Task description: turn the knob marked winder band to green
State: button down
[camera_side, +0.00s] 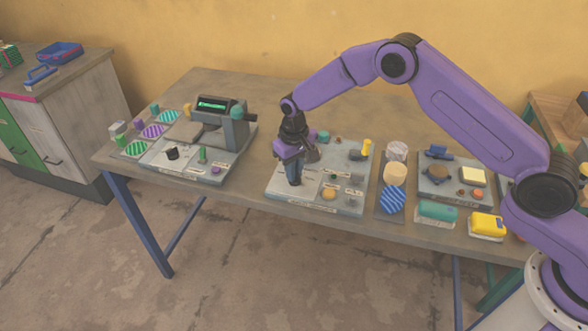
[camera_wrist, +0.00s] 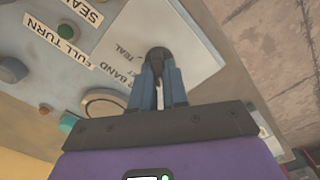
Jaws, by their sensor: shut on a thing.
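In the wrist view a dark round knob (camera_wrist: 158,54) sits on a pale plate whose printing reads partly "BAND" and "TEAL". My gripper (camera_wrist: 160,72) is shut on this knob, with its two blue-grey fingers on either side of it. The fingers and wrist cover part of the lettering, and I cannot make out the knob's pointer or a green mark. In the side view my gripper (camera_side: 294,180) points down at the left front of the middle panel (camera_side: 343,206). It hides the knob there.
In the wrist view a large round button (camera_wrist: 103,103), a teal button (camera_wrist: 68,123) and "FULL TURN" lettering lie beside the fingers. In the side view a press (camera_side: 228,120) stands on the left panel. Coloured blocks and another panel (camera_side: 455,180) are to the right.

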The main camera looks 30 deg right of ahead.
dwell(0.3)
jog(key=c, duration=1.1)
grip_release()
jog(key=shift+c, duration=0.2)
jog(key=shift+r, duration=0.1)
notch_tip(320, 180, up, 17)
jog(key=shift+r, duration=0.2)
